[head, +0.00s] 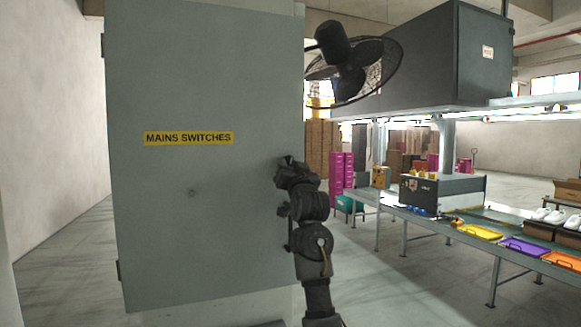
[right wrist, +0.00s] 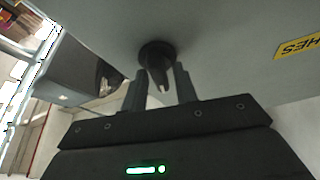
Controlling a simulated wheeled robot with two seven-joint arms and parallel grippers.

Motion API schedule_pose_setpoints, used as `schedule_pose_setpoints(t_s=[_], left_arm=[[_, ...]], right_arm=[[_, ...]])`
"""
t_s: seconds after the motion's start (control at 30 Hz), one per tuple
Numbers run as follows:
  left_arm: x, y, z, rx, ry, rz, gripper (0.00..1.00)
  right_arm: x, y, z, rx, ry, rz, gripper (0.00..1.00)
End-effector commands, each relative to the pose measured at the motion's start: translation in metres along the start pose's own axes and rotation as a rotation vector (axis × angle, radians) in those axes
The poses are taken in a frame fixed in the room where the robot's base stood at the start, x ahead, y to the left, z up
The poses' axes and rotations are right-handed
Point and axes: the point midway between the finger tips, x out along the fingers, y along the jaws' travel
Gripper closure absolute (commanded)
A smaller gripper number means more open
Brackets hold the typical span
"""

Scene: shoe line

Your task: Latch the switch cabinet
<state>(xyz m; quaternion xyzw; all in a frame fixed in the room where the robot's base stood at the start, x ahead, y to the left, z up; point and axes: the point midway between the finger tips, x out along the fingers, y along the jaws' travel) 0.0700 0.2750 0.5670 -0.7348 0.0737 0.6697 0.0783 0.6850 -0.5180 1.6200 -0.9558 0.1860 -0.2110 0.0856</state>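The grey switch cabinet (head: 205,90) stands upright in the head view, with a yellow "MAINS SWITCHES" label (head: 188,138) on its door. The door looks closed or nearly so; its seam at the right edge is too unclear to tell. My right gripper (head: 284,172) is at the door's right edge. In the right wrist view, a dark latch handle on a round base (right wrist: 158,52) stands out from the door. The right gripper's fingers (right wrist: 160,85) are on both sides of the handle, close around it. In the head view the handle is hidden by the gripper. My left gripper is not in view.
A black wire-guarded fan (head: 350,70) is close to the right of the cabinet. A conveyor line (head: 425,215) with coloured trays (head: 525,246) and white shoes (head: 555,215) runs at the right. The floor between cabinet and line is clear.

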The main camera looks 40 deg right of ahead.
Motion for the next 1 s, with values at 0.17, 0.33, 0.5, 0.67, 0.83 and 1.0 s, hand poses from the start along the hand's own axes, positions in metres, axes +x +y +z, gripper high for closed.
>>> schedule_pose_setpoints(t_s=[0.17, 0.33, 0.5, 0.67, 0.83, 1.0], left_arm=[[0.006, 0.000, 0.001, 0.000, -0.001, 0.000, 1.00], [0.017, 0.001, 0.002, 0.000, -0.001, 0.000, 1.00], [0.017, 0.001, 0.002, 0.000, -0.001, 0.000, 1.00], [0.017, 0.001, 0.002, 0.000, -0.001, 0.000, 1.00], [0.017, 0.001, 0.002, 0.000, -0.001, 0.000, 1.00], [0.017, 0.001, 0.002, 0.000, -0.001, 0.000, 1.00]], right_arm=[[-0.001, 0.002, 0.002, -0.039, 0.001, -0.014, 0.94], [-0.001, 0.002, 0.001, -0.184, 0.002, -0.073, 0.94], [0.000, 0.001, 0.000, -0.243, -0.001, -0.100, 0.94], [0.000, 0.001, 0.000, -0.242, -0.001, -0.099, 0.94], [0.000, 0.001, 0.000, -0.241, -0.001, -0.099, 0.64], [0.000, 0.000, 0.000, -0.241, -0.001, -0.099, 0.64]])
